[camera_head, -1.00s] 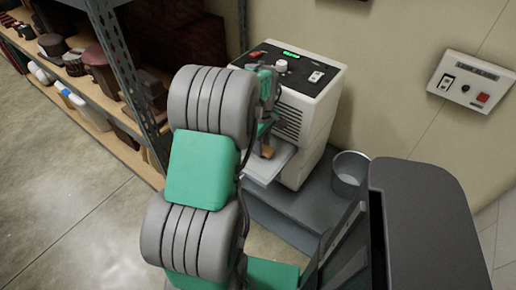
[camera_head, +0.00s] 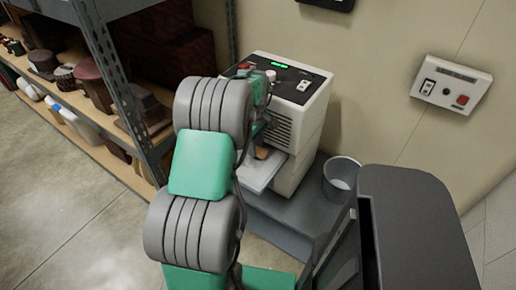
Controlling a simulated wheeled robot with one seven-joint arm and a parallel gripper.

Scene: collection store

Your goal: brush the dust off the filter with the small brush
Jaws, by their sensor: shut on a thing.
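My arm reaches forward to a white boxy machine with a dark control panel and a side grille (camera_head: 283,128). My gripper (camera_head: 262,143) is at the machine's front, mostly hidden behind my own arm. It is shut on the small brush (camera_head: 262,153), of which a tan-brown part shows. The brush is just above a pale flat panel (camera_head: 262,173) that sticks out from the machine's lower front. This panel may be the filter; I cannot tell for sure. Whether the brush touches it, and any dust on it, is too small to see.
The machine stands on a low grey platform (camera_head: 280,228). A grey bucket (camera_head: 341,180) is right of it. A metal-framed shelf (camera_head: 97,68) with hats and boxes is at the left. A switch panel (camera_head: 450,87) is on the right wall. Bare floor lies at lower left.

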